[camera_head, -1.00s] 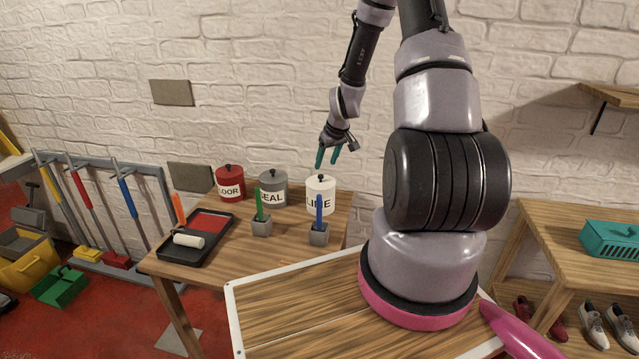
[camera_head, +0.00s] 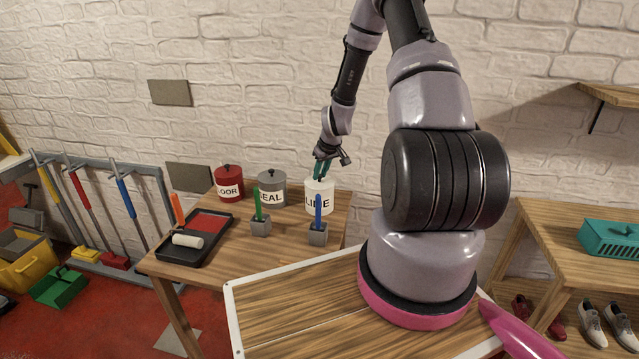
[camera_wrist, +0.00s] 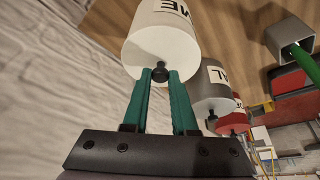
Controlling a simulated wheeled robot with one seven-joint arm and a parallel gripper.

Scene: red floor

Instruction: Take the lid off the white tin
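The white tin (camera_head: 319,204) stands upright on the wooden table, with black lettering on its front. Its white lid (camera_wrist: 150,46) is on the tin and has a small black knob (camera_wrist: 160,74) in the middle. My gripper (camera_head: 320,172) points down at the lid from above. In the wrist view, the teal fingers of my gripper (camera_wrist: 160,76) lie on both sides of the knob, with no clear gap between them and it. They look shut on it. The lid's far side is hidden in the wrist view.
A grey tin (camera_head: 272,190) stands left of the white tin, and a red tin (camera_head: 229,185) is beyond it. Grey holders with a blue handle (camera_head: 318,210) and a green handle (camera_head: 258,208) stand in front. A black paint tray (camera_head: 180,250) lies at the table's left.

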